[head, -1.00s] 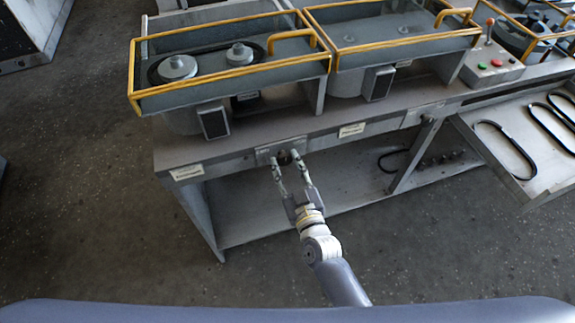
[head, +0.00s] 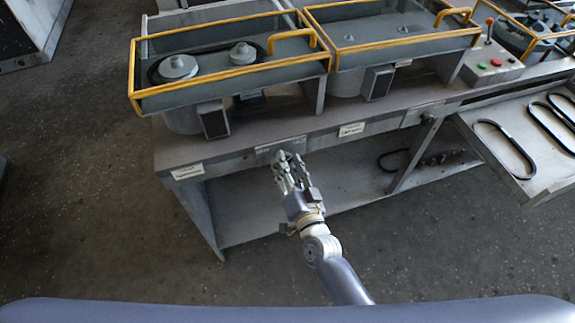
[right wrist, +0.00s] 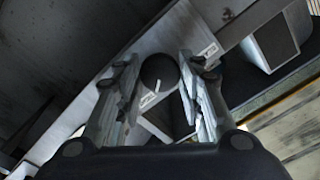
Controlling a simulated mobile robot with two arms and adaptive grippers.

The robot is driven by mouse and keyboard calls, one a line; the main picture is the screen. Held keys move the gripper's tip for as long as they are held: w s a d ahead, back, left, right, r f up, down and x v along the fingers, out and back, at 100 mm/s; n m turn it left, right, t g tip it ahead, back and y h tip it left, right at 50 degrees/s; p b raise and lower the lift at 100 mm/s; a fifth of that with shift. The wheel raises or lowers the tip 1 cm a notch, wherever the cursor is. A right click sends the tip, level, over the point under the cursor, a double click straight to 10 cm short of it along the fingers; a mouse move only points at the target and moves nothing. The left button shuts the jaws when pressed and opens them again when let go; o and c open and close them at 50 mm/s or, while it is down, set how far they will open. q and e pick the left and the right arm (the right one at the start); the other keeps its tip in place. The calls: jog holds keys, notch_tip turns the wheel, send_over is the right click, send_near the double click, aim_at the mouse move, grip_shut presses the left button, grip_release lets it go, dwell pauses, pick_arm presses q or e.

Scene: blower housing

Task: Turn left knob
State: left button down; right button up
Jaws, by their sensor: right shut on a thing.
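The left knob (right wrist: 160,70) is a dark round knob with a short white mark on its face, on the front edge of the workbench. It shows between the fingers in the right wrist view. In the head view the fingers mostly hide it. My right gripper (head: 288,158) is at the knob's plate (head: 265,150), with its fingers shut on the knob from two sides. The right wrist view also shows the gripper (right wrist: 160,68), one finger on each side of the knob. My left gripper is not in view.
Another dark knob (head: 427,118) sits further right on the bench front (head: 235,162). Yellow-railed trays (head: 228,72) stand on top. A pulled-out drawer (head: 530,183) with black belts juts out at the right. An open lower shelf (head: 250,225) lies below; the floor at left is clear.

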jog(key=shift+m, duration=0.6)
jog(key=o, duration=1.1)
jog(key=shift+c, duration=0.2)
jog(key=v, duration=1.2)
